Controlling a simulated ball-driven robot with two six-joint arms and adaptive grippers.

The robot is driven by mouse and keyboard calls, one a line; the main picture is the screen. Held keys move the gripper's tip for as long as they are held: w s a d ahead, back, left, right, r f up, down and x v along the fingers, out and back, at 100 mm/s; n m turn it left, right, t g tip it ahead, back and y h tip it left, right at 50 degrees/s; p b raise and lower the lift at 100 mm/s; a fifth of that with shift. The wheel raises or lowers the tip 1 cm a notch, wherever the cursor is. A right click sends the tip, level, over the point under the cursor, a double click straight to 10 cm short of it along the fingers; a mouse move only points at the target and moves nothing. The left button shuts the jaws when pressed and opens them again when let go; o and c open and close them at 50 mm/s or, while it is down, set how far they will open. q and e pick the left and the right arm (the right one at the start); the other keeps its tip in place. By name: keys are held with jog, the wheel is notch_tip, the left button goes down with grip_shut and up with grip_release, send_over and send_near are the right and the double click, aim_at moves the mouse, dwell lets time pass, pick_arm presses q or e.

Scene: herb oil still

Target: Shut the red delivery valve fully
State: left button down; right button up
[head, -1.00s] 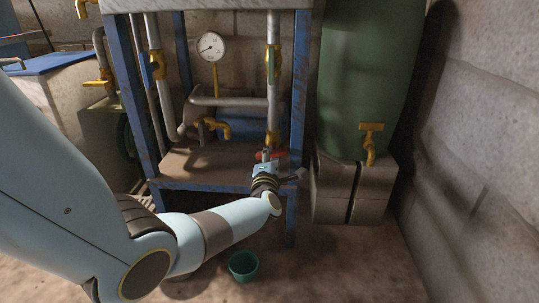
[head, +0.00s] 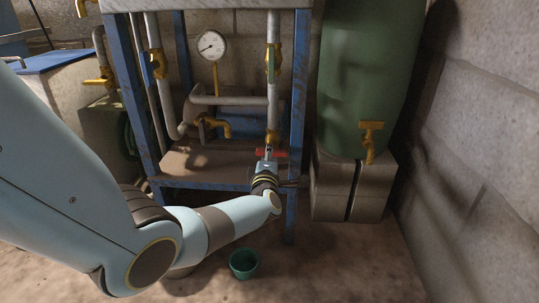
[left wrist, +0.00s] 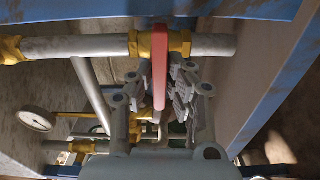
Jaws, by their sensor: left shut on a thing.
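The red delivery valve has a red lever (head: 271,153) at the lower end of the right vertical pipe, inside the blue frame. In the left wrist view the red lever (left wrist: 159,68) lies across the grey pipe, in front of the brass valve body (left wrist: 174,43). My left gripper (head: 267,160) is at the lever, shut on it; its fingers (left wrist: 160,100) stand on both sides of the lever in the left wrist view. The fingers hide part of the lever in the head view. My right gripper is not in view.
The blue frame's front right leg (head: 297,120) stands close beside my left gripper. A pressure gauge (head: 211,45) and a brass tap (head: 215,125) are left of the pipe. A green barrel (head: 367,80) stands right on blocks. A green bucket (head: 243,264) is on the floor.

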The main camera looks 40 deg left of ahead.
pick_arm(q)
jog(key=c, duration=1.3)
grip_release()
jog(key=shift+c, duration=0.2)
jog(key=v, duration=1.2)
jog(key=shift+s, duration=0.1)
